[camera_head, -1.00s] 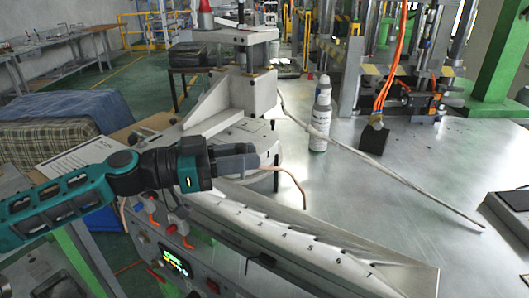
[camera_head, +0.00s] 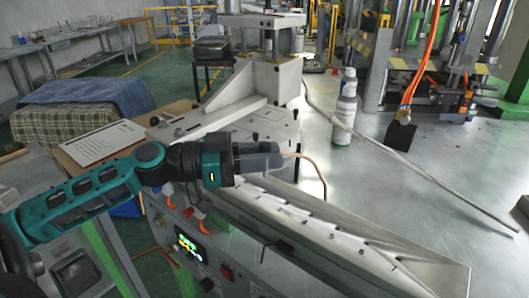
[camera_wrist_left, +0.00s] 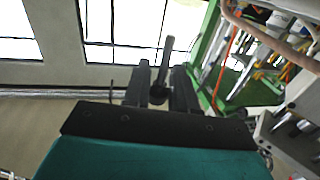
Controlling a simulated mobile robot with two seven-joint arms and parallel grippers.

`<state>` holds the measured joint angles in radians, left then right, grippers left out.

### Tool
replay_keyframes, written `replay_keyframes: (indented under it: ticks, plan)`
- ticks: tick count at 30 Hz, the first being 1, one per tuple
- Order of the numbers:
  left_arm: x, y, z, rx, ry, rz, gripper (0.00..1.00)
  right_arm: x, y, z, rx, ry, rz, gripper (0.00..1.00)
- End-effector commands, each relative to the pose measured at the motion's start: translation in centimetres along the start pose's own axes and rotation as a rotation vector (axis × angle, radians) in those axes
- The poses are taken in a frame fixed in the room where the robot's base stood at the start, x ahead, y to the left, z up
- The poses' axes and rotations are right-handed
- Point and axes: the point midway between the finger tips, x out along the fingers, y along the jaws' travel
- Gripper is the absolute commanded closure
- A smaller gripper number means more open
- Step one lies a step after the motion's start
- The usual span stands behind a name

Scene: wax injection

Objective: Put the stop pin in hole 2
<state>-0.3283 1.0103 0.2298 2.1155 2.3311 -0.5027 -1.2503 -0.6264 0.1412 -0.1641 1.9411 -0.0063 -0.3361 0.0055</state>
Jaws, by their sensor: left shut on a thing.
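My left gripper (camera_head: 280,157) is above the far left part of a long, sloped metal rail (camera_head: 425,265). The rail has a row of small numbered marks and slots along its top. In the left wrist view the two dark fingers of this gripper (camera_wrist_left: 160,88) are closed around the stop pin (camera_wrist_left: 167,52), a slim grey pin with a dark round part. The pin sticks out past the fingertips. I cannot pick out hole 2. My right gripper is in neither view.
A machine (camera_head: 270,85) with a pale triangular bracket stands behind the gripper. A thin copper-coloured tube (camera_head: 322,180) curves close to the fingertips. A white bottle (camera_head: 345,108) and a long hose (camera_head: 420,172) are on the metal table. A control panel (camera_head: 190,245) is below the rail.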

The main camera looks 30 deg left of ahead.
Motion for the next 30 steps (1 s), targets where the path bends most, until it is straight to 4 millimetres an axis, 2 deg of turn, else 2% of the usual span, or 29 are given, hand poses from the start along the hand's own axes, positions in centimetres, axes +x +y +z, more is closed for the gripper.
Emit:
replay_keyframes:
  ticks: [3,9,30]
  plan:
    - [0.0,0.0,1.3,0.0,0.002,-0.001,1.0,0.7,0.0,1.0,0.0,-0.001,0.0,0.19]
    - [0.0,0.0,2.0,0.001,0.001,-0.001,1.0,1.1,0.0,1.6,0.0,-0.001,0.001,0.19]
    - [0.0,0.0,2.1,0.002,0.003,-0.001,1.0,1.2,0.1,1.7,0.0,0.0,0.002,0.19]
